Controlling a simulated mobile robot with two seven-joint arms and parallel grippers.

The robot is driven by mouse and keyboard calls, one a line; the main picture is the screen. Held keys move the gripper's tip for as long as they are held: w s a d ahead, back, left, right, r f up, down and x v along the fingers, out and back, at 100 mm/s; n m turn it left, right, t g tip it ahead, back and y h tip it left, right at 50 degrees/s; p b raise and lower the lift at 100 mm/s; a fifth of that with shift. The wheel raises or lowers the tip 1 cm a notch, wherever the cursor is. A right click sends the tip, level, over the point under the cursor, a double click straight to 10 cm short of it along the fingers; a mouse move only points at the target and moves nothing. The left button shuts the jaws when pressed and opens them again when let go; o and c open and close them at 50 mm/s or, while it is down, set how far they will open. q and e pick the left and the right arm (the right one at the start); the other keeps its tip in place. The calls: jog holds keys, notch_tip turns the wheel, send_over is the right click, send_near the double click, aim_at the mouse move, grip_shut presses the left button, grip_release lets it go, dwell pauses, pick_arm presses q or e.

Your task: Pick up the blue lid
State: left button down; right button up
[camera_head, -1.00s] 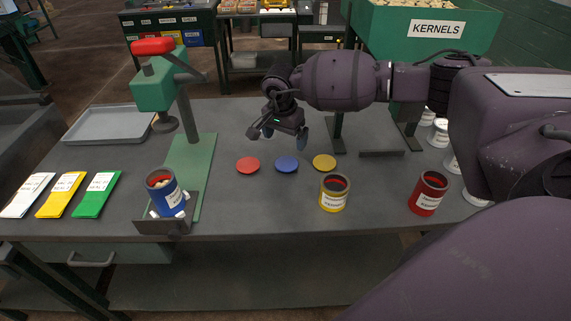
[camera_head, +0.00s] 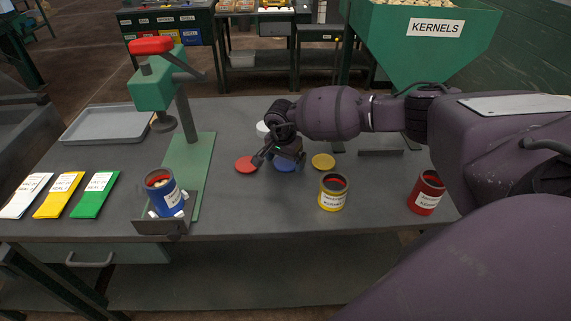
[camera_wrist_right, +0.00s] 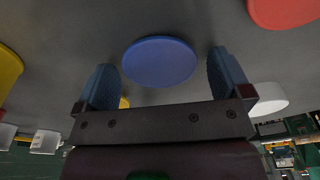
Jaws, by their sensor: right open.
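The blue lid (camera_head: 285,167) lies flat on the grey table between the red and yellow lids. In the head view my right gripper partly covers it. In the right wrist view the blue lid (camera_wrist_right: 159,61) shows whole, in front of and between the two fingers. My right gripper (camera_head: 284,160) is open and empty, just over the lid; its blue fingers (camera_wrist_right: 170,76) stand apart on either side, with no visible contact. My left gripper is not in view.
A red lid (camera_head: 246,164) lies to the left and a yellow lid (camera_head: 323,162) to the right. A yellow can (camera_head: 333,194) and a red can (camera_head: 425,193) stand nearer the front. A blue can (camera_head: 165,194) sits at the green press (camera_head: 203,160). A white lid (camera_wrist_right: 266,98) lies behind.

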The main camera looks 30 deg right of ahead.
jog(key=shift+f, duration=0.1)
jog(key=c, duration=0.8)
